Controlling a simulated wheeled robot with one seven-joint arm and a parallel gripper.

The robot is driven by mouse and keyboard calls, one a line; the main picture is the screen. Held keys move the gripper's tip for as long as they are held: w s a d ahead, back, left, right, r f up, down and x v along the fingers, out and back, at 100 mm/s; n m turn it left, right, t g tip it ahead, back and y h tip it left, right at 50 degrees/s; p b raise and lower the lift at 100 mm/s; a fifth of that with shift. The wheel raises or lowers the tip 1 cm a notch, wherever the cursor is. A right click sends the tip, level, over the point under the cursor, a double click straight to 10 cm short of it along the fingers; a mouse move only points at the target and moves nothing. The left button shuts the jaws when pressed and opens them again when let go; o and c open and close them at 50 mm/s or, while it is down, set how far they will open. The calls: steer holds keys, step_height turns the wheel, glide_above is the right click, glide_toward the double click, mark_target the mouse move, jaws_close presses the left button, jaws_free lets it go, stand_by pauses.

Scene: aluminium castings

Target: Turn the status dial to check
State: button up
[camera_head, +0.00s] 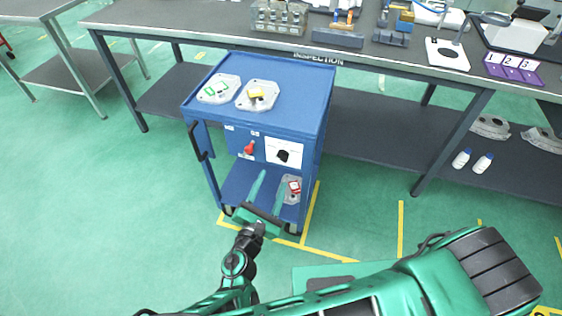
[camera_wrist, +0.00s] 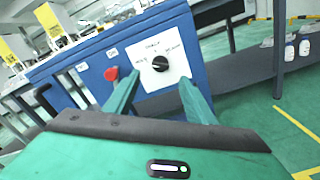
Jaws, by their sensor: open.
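The status dial (camera_head: 283,156) is a black knob on a white plate (camera_head: 293,146) on the front of a blue cart (camera_head: 318,82). In the wrist view the dial (camera_wrist: 160,63) sits between and beyond my fingertips, with small lettering around it on the white plate (camera_wrist: 143,79). The lettering is too small to read surely. A red knob (camera_head: 249,148) is left of the plate; it also shows in the wrist view (camera_wrist: 111,74). My gripper (camera_head: 271,188) is open and empty in front of the cart, apart from the dial, its green fingers pointing toward the panel.
Castings (camera_head: 218,88) with coloured tags lie on the cart top, and another (camera_head: 291,190) on its lower shelf. A black handle (camera_head: 195,141) sticks out at the cart's left. The inspection bench (camera_head: 400,75) stands behind. The green floor at left is clear.

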mark_target(281, 159)
steer(key=x, duration=0.9)
steer(key=shift+w+d, duration=0.1)
steer(key=shift+w, duration=0.05)
steer(key=c, duration=1)
